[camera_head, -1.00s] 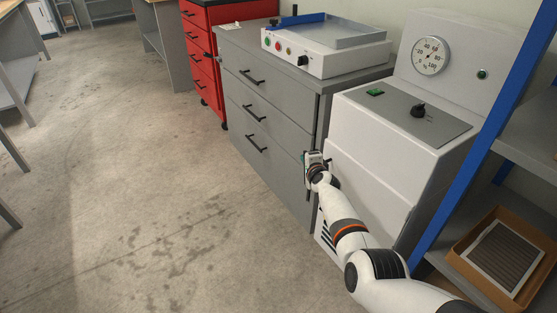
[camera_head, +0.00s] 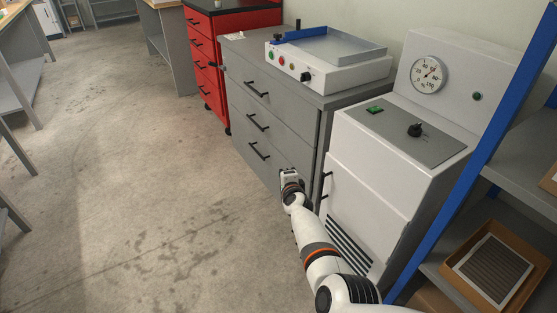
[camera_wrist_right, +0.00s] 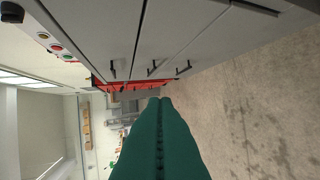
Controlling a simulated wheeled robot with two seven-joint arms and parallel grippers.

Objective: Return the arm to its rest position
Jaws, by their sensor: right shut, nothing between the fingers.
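My right arm (camera_head: 322,262) reaches in from the bottom right of the head view. Its gripper (camera_head: 289,176) is in front of the lower part of the grey drawer cabinet, left of the white machine. In the right wrist view the gripper's green fingers (camera_wrist_right: 160,104) are pressed together with nothing between them. In the head view the fingertips are too small to make out. My left gripper is not in view.
The grey drawer cabinet (camera_head: 280,135) and the white machine with a dial (camera_head: 368,170) stand close to the right arm. A blue-post shelf (camera_head: 470,180) with a tray (camera_head: 490,270) is at the right. A red cabinet (camera_head: 245,60) stands behind. Open floor (camera_head: 130,200) lies left.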

